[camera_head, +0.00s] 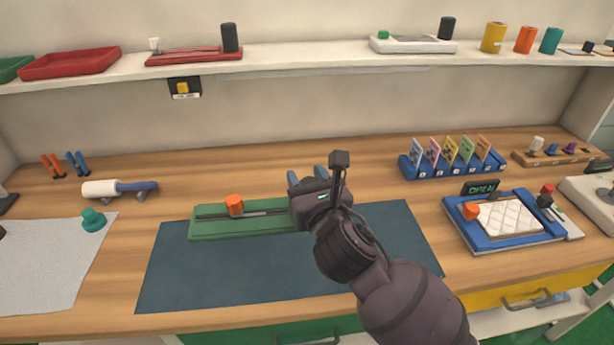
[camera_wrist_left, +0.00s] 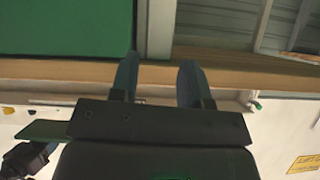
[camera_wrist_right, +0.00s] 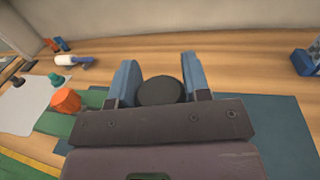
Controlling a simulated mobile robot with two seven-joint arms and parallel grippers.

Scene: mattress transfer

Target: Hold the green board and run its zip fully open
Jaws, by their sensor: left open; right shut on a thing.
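The green board (camera_head: 215,228) lies on the dark blue mat (camera_head: 260,275), with a dark zip line (camera_head: 265,212) along it. An orange knob (camera_head: 235,205) stands on the zip line toward the board's left; it also shows in the right wrist view (camera_wrist_right: 67,100). My right gripper (camera_head: 307,180) is over the board's right end and hides it. In the right wrist view its blue fingers (camera_wrist_right: 158,75) are shut on a dark round knob (camera_wrist_right: 160,91). My left gripper (camera_wrist_left: 158,70) is outside the head view. Its fingers are apart and empty in the left wrist view.
A grey cloth (camera_head: 50,270), a green knob (camera_head: 93,219) and a roller (camera_head: 105,188) are at left. The mat's front is clear.

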